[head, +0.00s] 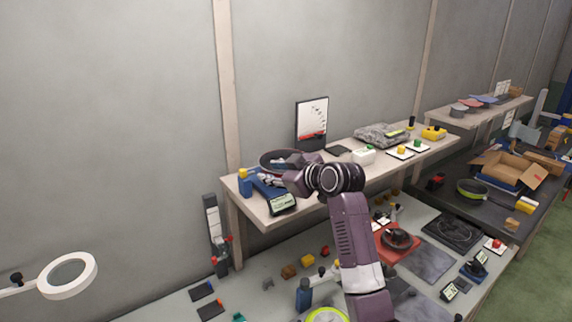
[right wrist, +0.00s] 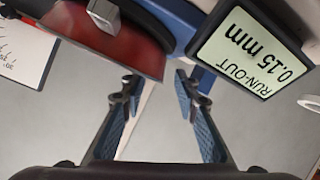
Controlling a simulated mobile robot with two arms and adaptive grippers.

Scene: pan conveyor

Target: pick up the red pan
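A dark-bottomed pan with a reddish rim (head: 268,164) sits on the upper shelf, partly hidden behind my right gripper. In the right wrist view a red curved pan side (right wrist: 100,45) fills the upper left, beyond and to the left of the fingers. My right gripper (head: 272,182) is over the shelf, in front of the pan; its two fingers (right wrist: 158,88) are apart with nothing held between them. The pan's handle is not clear. My left gripper is not in view.
A blue run-out gauge with a display (head: 283,203) stands close to my right gripper; its display also shows in the right wrist view (right wrist: 250,50). A white box (head: 363,156) and buttons lie farther right. A ring lamp (head: 68,276) is at left.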

